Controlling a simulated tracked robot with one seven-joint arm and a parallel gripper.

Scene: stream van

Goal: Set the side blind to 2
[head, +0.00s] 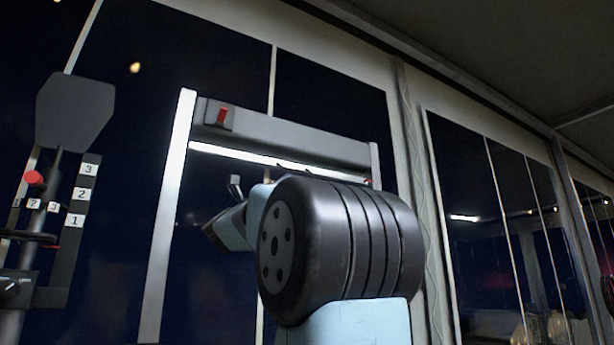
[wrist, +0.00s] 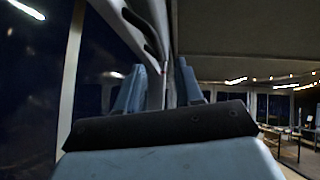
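The side blind appears as a grey housing (head: 285,135) across the top of a pale window frame, with a red mark (head: 222,117) near its left end. A bright strip (head: 270,160) runs just below it. At the left, a dark upright strip (head: 68,258) carries labels 3 (top), 2 (head: 81,194) and 1; whether it belongs to the blind I cannot tell. My gripper shows in the wrist view (wrist: 160,90) as two light blue fingers standing apart, with nothing seen held. In the head view my arm's dark round joint hides most of it, below the housing.
A red knob (head: 33,178) and a row of small number labels (head: 35,204) are at the left, near a dark plate (head: 75,112) on a stalk. Dark windows (head: 500,210) line the wall at right. A pale post (head: 168,225) stands left of my arm.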

